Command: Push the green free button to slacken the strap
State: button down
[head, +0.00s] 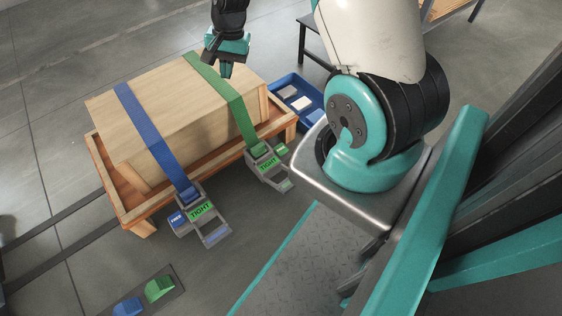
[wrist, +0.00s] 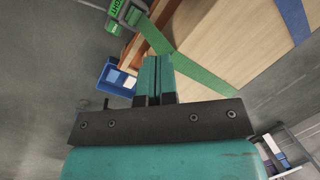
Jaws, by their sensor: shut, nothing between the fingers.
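The green strap (head: 228,95) runs over the right end of the wooden box (head: 180,100) down to a grey buckle (head: 268,172) with a green "TIGHT" label. The green free button (head: 282,149) sits at the buckle's right side, its lettering too small to read. In the wrist view the strap (wrist: 200,60) and button (wrist: 112,28) show near the top. My gripper (head: 226,70) is shut and empty, pointing down near the strap's upper end, apart from the button. Its fingers also show in the wrist view (wrist: 155,75).
A blue strap (head: 150,130) has its own "TIGHT" buckle with a blue FREE button (head: 177,219). A blue tray (head: 298,92) lies right of the wooden pallet (head: 108,180). Floor between is clear.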

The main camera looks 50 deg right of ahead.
jog(key=s+d+f+m+b, duration=0.15)
jog(key=d+f+b, duration=0.25)
jog(key=f, duration=0.6)
jog(key=d+f+m+b, duration=0.3)
jog(key=d+f+b, duration=0.1)
jog(key=f, duration=0.5)
jog(key=m+h+b, duration=0.1)
jog(key=m+b, duration=0.3)
jog(key=b, duration=0.2)
send_near(281, 149)
jog(key=shift+w+g, duration=0.4)
jog(key=shift+f, duration=0.15)
jog(key=f+b, duration=0.6)
jog(key=shift+w+a+f, duration=0.1)
jog(key=shift+a+f, duration=0.3)
